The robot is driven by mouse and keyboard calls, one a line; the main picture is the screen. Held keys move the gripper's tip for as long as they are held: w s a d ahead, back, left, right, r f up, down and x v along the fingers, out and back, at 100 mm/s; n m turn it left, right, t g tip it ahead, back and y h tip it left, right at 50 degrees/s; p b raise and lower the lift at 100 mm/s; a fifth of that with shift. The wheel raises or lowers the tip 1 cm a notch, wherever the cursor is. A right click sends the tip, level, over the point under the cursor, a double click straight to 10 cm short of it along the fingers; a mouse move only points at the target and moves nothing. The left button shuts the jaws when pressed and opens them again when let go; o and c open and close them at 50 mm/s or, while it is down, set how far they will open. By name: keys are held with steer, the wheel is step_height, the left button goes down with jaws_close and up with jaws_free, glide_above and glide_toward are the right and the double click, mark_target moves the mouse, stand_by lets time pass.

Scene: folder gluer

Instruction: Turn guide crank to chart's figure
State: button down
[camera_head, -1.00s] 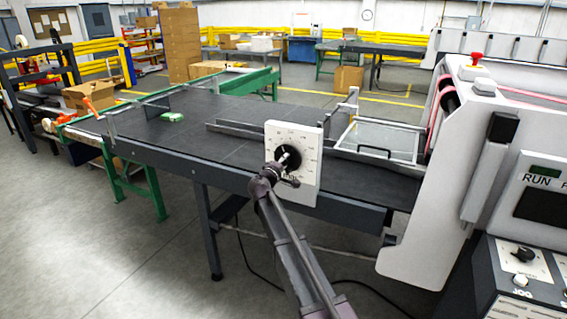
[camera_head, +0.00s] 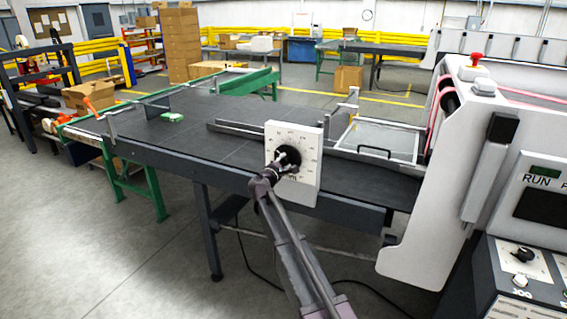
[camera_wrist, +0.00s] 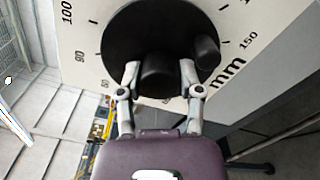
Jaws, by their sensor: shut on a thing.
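The guide crank's white dial plate (camera_head: 308,185) stands at the near edge of the dark machine table. In the wrist view, the plate (camera_wrist: 75,15) carries black figures, with 80, 90, 100, 150 and "mm" legible, turned sideways or tilted. A round black disc (camera_wrist: 135,35) on it bears a black central knob (camera_wrist: 158,80) and a smaller black peg (camera_wrist: 206,53) to its right. My gripper (camera_head: 287,162) is at the dial; in the wrist view its two fingers (camera_wrist: 159,76) are shut on the central knob. I cannot make out a chart or a pointer reading.
A long metal guide rail (camera_head: 232,129) lies on the table (camera_head: 150,140) behind the dial. The white machine housing (camera_head: 425,220) with a control panel (camera_head: 520,265) stands close on the right. The floor (camera_head: 90,235) at the front left is clear.

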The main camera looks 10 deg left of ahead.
steer(key=shift+w, duration=0.1)
steer(key=shift+c, duration=1.3)
jaws_free()
steer(key=shift+v, duration=0.95)
steer(key=v, duration=1)
